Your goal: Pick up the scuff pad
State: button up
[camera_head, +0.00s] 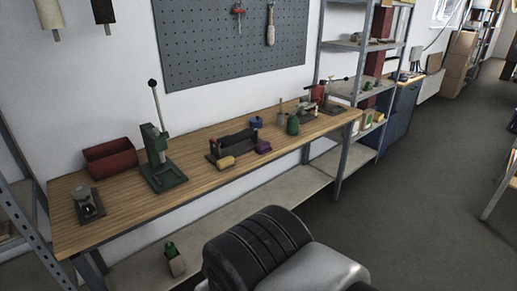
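A small purple block (263,147) lies on the wooden workbench (190,160), right of a dark open holder (228,143). It may be the scuff pad, but it is too small to tell for sure. A yellow block (226,163) of similar size lies at the front of the holder, close to the bench's front edge. My gripper is not in view; only black and pale grey parts of my own body show at the bottom, in front of the bench.
A red bin (110,160), a green lever press (158,165) and a small dark device (88,205) stand on the left of the bench. A green can (293,125) and a blue item (256,122) stand near the purple block. Grey floor (420,220) is open at right.

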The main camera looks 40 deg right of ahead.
aim_at(264, 147)
jog(key=i+l+z, duration=0.35)
jog(key=i+l, duration=0.25)
jog(key=l, duration=0.35)
jog(key=i+l+z, duration=0.35)
jog(key=i+l, duration=0.35)
jog(key=i+l+z, duration=0.35)
jog(key=i+l, duration=0.25)
jog(key=i, duration=0.2)
